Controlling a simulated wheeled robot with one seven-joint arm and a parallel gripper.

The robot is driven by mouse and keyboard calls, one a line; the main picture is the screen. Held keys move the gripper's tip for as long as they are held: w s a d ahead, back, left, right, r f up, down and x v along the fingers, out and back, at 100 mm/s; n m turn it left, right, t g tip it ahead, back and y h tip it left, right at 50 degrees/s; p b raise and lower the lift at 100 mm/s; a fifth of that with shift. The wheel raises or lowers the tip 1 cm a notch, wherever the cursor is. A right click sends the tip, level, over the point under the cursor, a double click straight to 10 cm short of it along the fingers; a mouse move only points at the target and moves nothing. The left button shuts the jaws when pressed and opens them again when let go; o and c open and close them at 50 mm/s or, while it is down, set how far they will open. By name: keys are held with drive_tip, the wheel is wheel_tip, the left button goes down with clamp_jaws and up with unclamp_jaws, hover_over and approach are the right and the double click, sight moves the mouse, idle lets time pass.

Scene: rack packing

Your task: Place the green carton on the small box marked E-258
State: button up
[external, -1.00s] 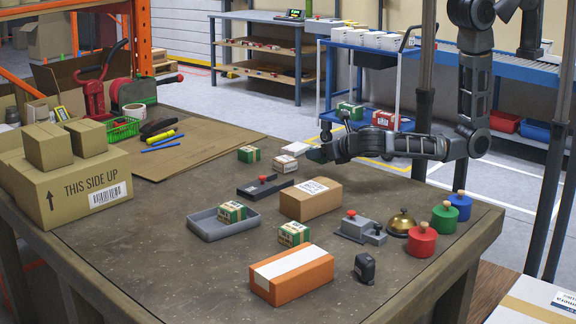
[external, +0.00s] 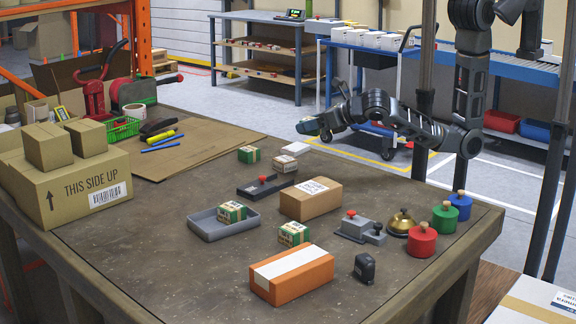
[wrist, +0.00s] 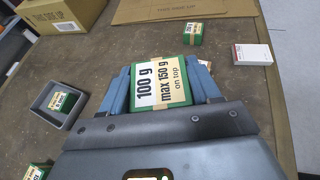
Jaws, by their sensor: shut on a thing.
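My gripper (wrist: 160,88) is shut on a green carton (wrist: 147,88) with a cream label reading "100 g, max 150 g on top" in the wrist view. In the external view my gripper (external: 306,128) is raised over the far side of the bench; the carton cannot be made out there. No marking E-258 is legible. Candidates apart below it are a brown box with a white label (external: 310,199) and two small pale boxes (external: 295,148), (external: 283,164), behind the brown one. A white box (wrist: 252,54) shows right of my gripper in the wrist view.
Other green cartons stand on the bench (external: 249,155), (external: 293,234) and in a grey tray (external: 205,228). The front left is clear.

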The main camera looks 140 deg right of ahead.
drive_tip(key=w+a+r+n+t, duration=0.1)
drive_tip(key=w+a, duration=0.2)
drive_tip(key=w, duration=0.1)
drive_tip(key=b, duration=0.1)
hover_over(310, 187)
drive_tip(key=shift+t, duration=0.4)
wheel_tip(310, 187, down, 6)
drive_tip(key=shift+f, duration=0.1)
drive_tip(key=shift+w+f, duration=0.1)
drive_tip(key=shift+f, duration=2)
drive_tip(key=o, duration=1.1)
drive_tip(key=shift+f, duration=0.1)
drive_tip(key=shift+a, duration=0.2)
drive_tip(key=v, duration=1.2)
drive_tip(key=shift+d+r, duration=0.2)
drive_tip(key=shift+r, duration=0.1)
